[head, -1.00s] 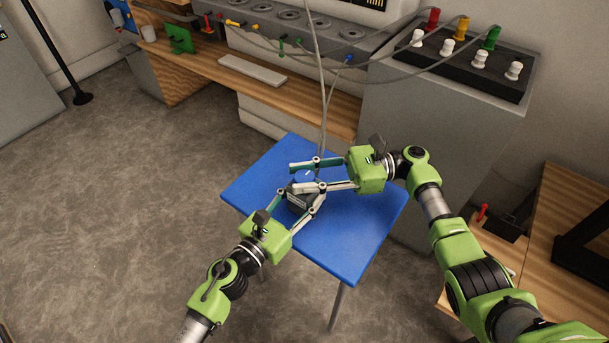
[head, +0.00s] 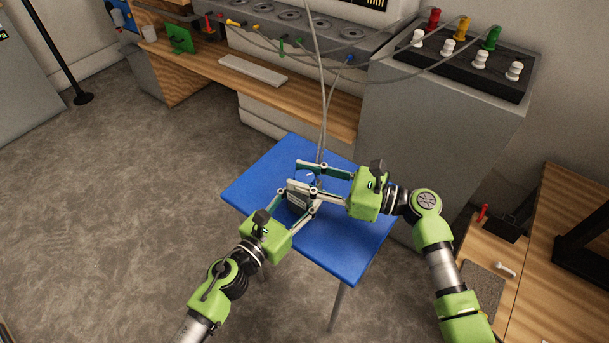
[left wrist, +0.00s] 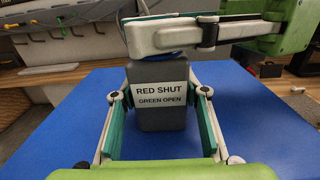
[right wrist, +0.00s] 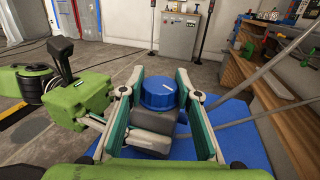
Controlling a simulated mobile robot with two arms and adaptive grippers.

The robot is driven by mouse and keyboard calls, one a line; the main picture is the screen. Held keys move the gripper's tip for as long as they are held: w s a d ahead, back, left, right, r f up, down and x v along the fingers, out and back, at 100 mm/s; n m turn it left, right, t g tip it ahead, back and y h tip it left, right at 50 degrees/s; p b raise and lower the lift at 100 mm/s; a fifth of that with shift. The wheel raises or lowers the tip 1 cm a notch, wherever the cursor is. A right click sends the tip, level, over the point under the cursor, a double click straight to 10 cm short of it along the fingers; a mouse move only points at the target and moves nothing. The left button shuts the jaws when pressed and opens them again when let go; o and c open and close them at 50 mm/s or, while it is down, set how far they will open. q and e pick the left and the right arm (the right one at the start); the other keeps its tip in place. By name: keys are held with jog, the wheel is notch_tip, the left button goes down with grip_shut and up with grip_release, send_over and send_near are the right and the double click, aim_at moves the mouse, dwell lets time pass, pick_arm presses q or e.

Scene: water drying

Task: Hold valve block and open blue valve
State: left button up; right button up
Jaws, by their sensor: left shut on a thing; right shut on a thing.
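The grey valve block (head: 298,201) stands upright on the blue table. In the left wrist view the block (left wrist: 160,119) has a white label reading "RED SHUT / GREEN OPEN". My left gripper (head: 304,209) is shut on the block, one finger on each side. The round blue valve (right wrist: 158,92) sits on top of the block, with a white line on its upper face. My right gripper (right wrist: 158,101) is shut on the valve, its fingers on opposite sides. In the left wrist view the right gripper hides most of the valve.
Bare blue tabletop (head: 348,247) surrounds the block. Grey cables (head: 322,110) hang from above to just behind the block. A grey cabinet (head: 420,140) stands close behind the right arm, and a wooden bench (head: 265,92) runs behind the table.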

jog(key=m+t+h, duration=0.1)
jog(key=m+t, duration=0.1)
jog(key=t, duration=0.1)
jog(key=m+t+h, duration=0.2)
jog(key=shift+s+a+f+t, duration=0.1)
jog(key=shift+f+t, duration=0.05)
jog(key=shift+t, duration=0.25)
jog(key=shift+m+t+h, duration=1.4)
jog(key=shift+h, duration=0.2)
jog(key=o, duration=1.2)
jog(key=shift+c, duration=0.2)
jog(key=v, duration=1.2)
